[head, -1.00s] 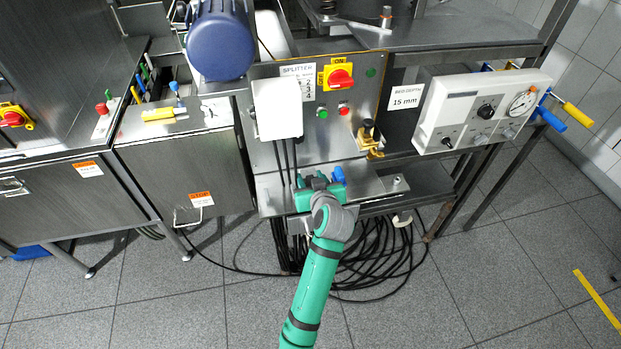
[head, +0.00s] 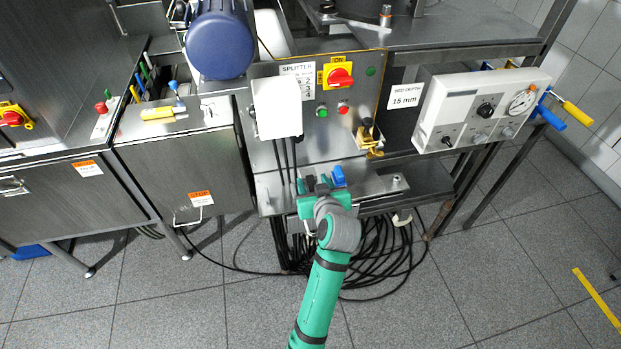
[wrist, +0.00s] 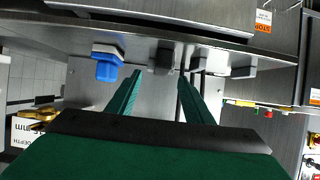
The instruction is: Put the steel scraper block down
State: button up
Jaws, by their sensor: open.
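A small grey block, which looks like the steel scraper block (wrist: 165,56), stands on the steel shelf (wrist: 215,40) in the wrist view, which shows the scene upside down. It sits just beyond my fingertips, between their lines, and no finger visibly grips it. My gripper (wrist: 159,76) is open, its two green fingers apart with nothing held between them. In the head view my gripper (head: 321,190) is at the shelf's front edge (head: 380,205), and its body hides part of the small items there.
A blue-topped block (wrist: 105,66) stands beside the grey one, and it also shows in the head view (head: 338,176). Another dark grey block (wrist: 243,72) is on the other side. The splitter panel (head: 355,105) rises behind. Black cables (head: 385,260) hang below the shelf.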

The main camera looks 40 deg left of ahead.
jog(key=v, duration=0.8)
jog(key=shift+f, duration=0.1)
jog(key=s+d+f+m+t+h, duration=0.25)
jog(key=d+f, duration=0.35)
jog(key=d, duration=0.6)
jog(key=s+d+f+m+t+h, duration=0.2)
jog(key=s+d+f+h, duration=0.3)
jog(key=d, duration=0.6)
jog(key=s+d+f+m+t, duration=0.1)
jog(key=s+d+f+m, duration=0.15)
jog(key=s+d, duration=0.55)
jog(key=s+a+r+m+t+h, duration=0.1)
jog(key=s+a+r+m+h, duration=0.1)
jog(key=s, duration=1.3)
notch_tip(320, 180, up, 2)
jog(key=shift+r+m, duration=0.1)
jog(key=shift+m, duration=0.4)
jog(key=shift+w+t, duration=0.1)
jog(key=shift+t, duration=0.15)
